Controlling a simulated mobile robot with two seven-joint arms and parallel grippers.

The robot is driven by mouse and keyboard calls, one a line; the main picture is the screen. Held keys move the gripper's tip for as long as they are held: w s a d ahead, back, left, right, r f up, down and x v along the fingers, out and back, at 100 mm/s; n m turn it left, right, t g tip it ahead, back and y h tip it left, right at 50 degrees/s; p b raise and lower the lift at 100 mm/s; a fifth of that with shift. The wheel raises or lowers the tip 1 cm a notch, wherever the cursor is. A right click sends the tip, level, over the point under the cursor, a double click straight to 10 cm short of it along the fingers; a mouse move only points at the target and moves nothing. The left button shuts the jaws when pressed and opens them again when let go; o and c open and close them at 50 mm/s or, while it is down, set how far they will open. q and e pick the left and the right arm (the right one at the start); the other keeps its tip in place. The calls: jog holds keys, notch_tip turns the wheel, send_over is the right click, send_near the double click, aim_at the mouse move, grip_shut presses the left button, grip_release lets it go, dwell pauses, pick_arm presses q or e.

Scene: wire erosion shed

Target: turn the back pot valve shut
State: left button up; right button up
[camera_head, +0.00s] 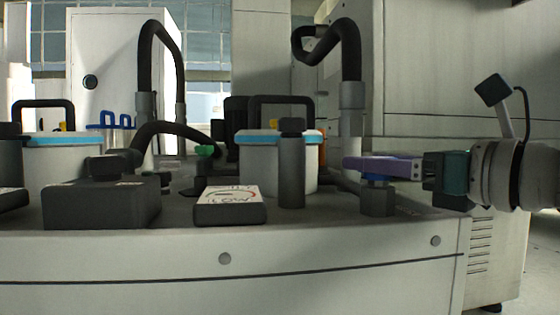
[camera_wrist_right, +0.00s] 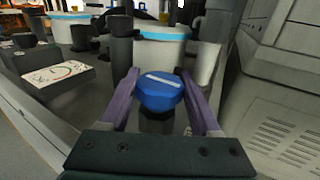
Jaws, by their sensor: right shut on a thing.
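A blue valve knob (camera_wrist_right: 160,90) with a white line on top sits on a dark grey post (camera_head: 377,200) at the right end of the bench top. The white line runs nearly crosswise in the right wrist view, sloping slightly down to the right. My right gripper (camera_head: 352,164) comes in level from the right. Its purple fingers are shut on the knob, one on each side. In the head view the fingers hide most of the knob (camera_head: 375,180). I cannot tell from labels which pot this valve serves. My left gripper is not in view.
A white pot (camera_head: 265,165) with a blue rim stands left of the valve, with a grey post (camera_head: 291,170) before it. A gauge box (camera_head: 230,205) lies nearer the front edge. Another pot (camera_head: 62,158) stands left. A pale cabinet wall (camera_wrist_right: 275,85) rises on the right.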

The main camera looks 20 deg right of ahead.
jog(key=shift+r+m+h+p, duration=0.2)
jog(key=shift+m+h+p, duration=0.3)
jog(key=shift+h+p, duration=0.3)
jog(key=shift+c, duration=0.2)
jog(key=m+h+p, duration=0.3)
jog(key=h+p, duration=0.1)
jog(key=m+h+p, duration=0.2)
jog(key=h+p, duration=0.1)
jog(key=h, duration=0.1)
jog(key=shift+a+r+m+h+p, duration=0.1)
jog(key=shift+m+h+p, duration=0.2)
jog(key=shift+m+p, duration=0.1)
jog(key=m+g+h+p, duration=0.1)
jog(key=h, duration=0.1)
jog(key=shift+m+g+h, duration=0.3)
jog(key=shift+m+g+h+p, duration=0.7)
jog(key=shift+m+h, duration=0.3)
jog(key=shift+h, duration=0.2)
jog(key=shift+f+m+g+h, duration=0.25)
jog(key=shift+m+g+h, duration=0.65)
jog(key=shift+h, duration=0.2)
jog(key=shift+f+m+g+h, duration=0.1)
jog(key=shift+m+g+h, duration=0.65)
jog(key=shift+g, duration=0.25)
jog(key=shift+m+g+h+b, duration=1.05)
jog(key=shift+m+g, duration=0.3)
jog(key=shift+g, duration=0.85)
